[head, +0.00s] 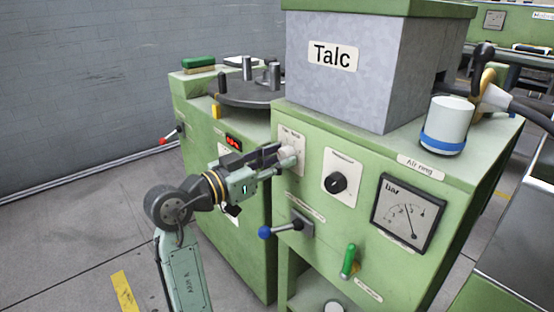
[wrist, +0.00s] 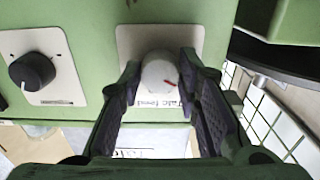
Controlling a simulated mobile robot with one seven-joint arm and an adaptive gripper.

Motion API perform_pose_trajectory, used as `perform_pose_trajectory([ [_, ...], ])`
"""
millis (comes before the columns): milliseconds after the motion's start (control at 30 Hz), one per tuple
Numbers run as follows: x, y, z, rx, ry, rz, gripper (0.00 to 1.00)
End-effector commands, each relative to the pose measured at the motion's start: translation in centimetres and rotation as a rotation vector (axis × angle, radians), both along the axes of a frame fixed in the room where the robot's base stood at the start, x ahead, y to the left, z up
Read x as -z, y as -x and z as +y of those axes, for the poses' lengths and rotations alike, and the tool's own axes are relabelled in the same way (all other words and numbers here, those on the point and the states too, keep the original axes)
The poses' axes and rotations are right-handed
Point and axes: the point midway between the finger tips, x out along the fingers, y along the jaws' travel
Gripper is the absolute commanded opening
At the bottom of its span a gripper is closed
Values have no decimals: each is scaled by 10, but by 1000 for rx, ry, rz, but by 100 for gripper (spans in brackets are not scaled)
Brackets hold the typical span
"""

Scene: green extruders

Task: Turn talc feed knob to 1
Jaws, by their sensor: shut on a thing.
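The talc feed knob (wrist: 159,73) is a light grey knob with a red mark, on a white plate on the green machine front. My gripper (wrist: 160,80) is shut on the knob, one finger on each side. In the head view my gripper (head: 283,153) reaches the knob (head: 287,157) from the left, and the knob is partly covered. The scale numbers are not readable.
A black knob (head: 336,183) on its own white plate sits beside the talc feed knob. A blue-ended lever (head: 266,231) is below my gripper, and a green handle (head: 349,260) is lower right. A pressure gauge (head: 407,213) is further right. Open floor lies at left.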

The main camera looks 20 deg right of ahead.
Motion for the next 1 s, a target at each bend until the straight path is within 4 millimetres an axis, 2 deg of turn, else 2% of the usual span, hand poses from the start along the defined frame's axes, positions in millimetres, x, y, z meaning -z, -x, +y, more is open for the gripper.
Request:
perform_pose_trajectory([
  [133, 0, 0, 0, 1, 0, 0, 2],
  [467, 3, 0, 0, 1, -23, -63, 2],
  [1000, 4, 0, 0, 2, -160, -439, 2],
])
